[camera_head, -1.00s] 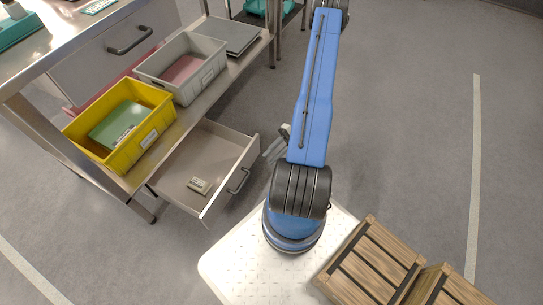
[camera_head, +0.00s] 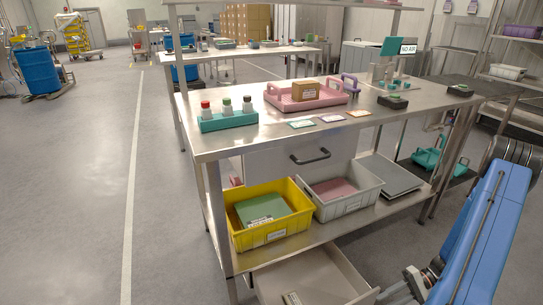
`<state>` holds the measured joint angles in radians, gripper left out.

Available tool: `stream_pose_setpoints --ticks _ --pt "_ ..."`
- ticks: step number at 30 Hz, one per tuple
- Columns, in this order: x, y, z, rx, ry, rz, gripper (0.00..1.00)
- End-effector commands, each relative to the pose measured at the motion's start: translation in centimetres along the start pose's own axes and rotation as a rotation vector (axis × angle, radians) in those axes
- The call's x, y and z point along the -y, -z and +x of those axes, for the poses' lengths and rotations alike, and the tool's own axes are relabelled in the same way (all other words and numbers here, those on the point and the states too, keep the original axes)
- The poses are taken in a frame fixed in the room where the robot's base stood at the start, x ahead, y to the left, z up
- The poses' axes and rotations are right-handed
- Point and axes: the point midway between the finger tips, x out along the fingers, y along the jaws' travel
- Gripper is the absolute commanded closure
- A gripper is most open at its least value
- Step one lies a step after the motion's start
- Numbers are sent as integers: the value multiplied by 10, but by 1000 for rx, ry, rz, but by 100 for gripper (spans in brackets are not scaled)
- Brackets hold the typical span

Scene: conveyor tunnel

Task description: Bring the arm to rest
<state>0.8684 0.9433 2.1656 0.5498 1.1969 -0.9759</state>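My blue arm (camera_head: 484,236) shows at the lower right, angled down past the bench's right end. My gripper (camera_head: 398,291) is a small grey shape at the bottom, beside the arm and close to the right side of the open drawer (camera_head: 318,272). Most of it is hidden by the arm or cut off by the frame edge. I cannot see its fingertips clearly, or whether they hold anything or touch the drawer.
A steel bench (camera_head: 215,140) holds a teal rack of bottles (camera_head: 229,121) and a pink tray (camera_head: 285,104). A yellow bin (camera_head: 285,235) and grey bin (camera_head: 345,206) stand on its shelf. The upper drawer (camera_head: 270,160) is shut.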

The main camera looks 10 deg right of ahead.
Motion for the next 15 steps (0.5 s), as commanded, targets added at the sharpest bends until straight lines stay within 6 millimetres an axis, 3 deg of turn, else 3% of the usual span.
stream_pose_setpoints --ticks 15 --pt "117 -33 -30 -17 -330 -62 69"
